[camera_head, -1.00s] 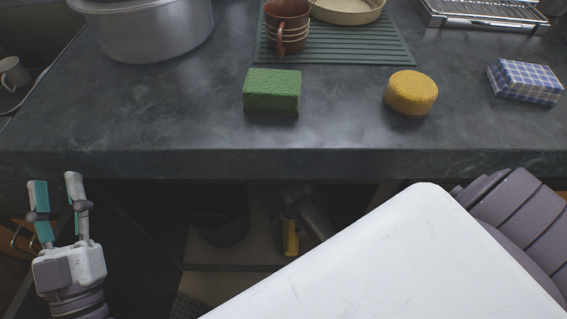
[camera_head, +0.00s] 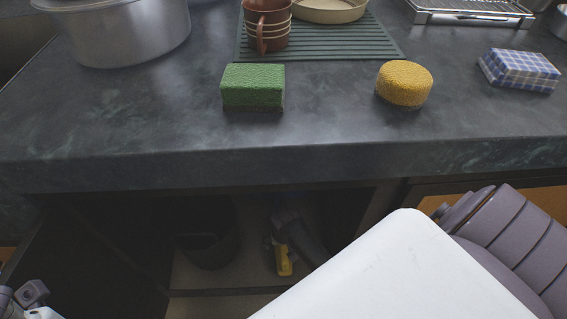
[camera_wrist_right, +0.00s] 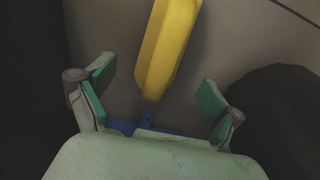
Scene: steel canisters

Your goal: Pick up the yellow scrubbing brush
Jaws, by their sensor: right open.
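The yellow scrubbing brush (camera_head: 284,261) lies in the dim open cabinet under the counter, partly in shadow. In the right wrist view the long yellow brush (camera_wrist_right: 168,45) runs down from the top edge, its near end between and just beyond my right fingers. My right gripper (camera_wrist_right: 157,86) is open and empty, one finger on either side of the brush's line; I see no contact. In the head view my white arm link covers much of the lower right. Only a small part of my left gripper (camera_head: 32,295) shows at the lower left corner; its fingers are cut off.
A dark bucket (camera_head: 207,245) stands left of the brush. A dark grey object (camera_head: 305,238) is beside the brush. The counter edge (camera_head: 250,165) overhangs the cabinet. On top are a green sponge (camera_head: 252,88), a yellow round sponge (camera_head: 404,84), a folded checked cloth (camera_head: 520,70) and a pot (camera_head: 125,30).

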